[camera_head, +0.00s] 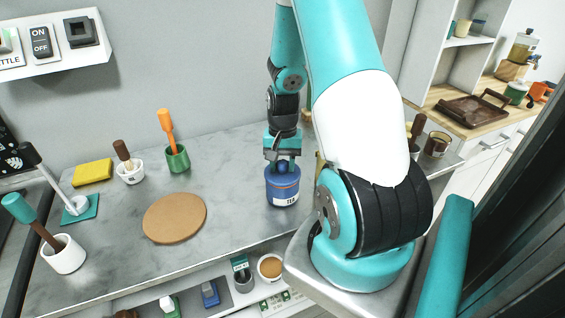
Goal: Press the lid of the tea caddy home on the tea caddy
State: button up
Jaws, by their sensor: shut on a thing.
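The blue tea caddy (283,187) stands upright on the grey counter, near its front edge, with a white label on its front. Its lid (283,170) is at the caddy's top, with a dark blue knob. Whether the lid is fully seated cannot be told at this size. My gripper (283,163) points straight down over the caddy and is shut on the lid's knob. My arm comes down from above and hides part of the counter to the right of the caddy.
A round cork mat (175,218) lies left of the caddy. A green pot (177,158), a white pot (131,172) and a yellow sponge (92,173) stand behind. A white cup (64,254) is front left. The counter between mat and caddy is clear.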

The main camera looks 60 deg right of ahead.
jog(key=shift+f, duration=0.3)
jog(key=o, duration=1)
jog(key=shift+r, duration=0.1)
notch_tip(320, 180, up, 17)
jog(key=w+d+b, duration=0.1)
jog(key=d+b, duration=0.1)
jog(key=w+a+r+n+t, duration=0.15)
jog(key=a+n, duration=0.25)
jog(key=a, duration=0.6)
jog(key=a+r+n, duration=0.2)
jog(key=a+n, duration=0.2)
jog(key=a, duration=0.5)
jog(key=s+a+n+y, duration=0.1)
jog(key=s+a+n, duration=0.2)
jog(key=a, duration=0.3)
jog(key=s+a+r+n+y, duration=0.1)
jog(key=s+a+n, duration=0.3)
jog(key=s+a, duration=0.1)
jog(key=s+a+n+y, duration=0.1)
jog(key=s+a+n, duration=0.2)
jog(key=a, duration=0.4)
jog(key=shift+s+r+n+g, duration=0.15)
jog(key=shift+s+n+g, duration=0.25)
jog(key=shift+s, duration=0.3)
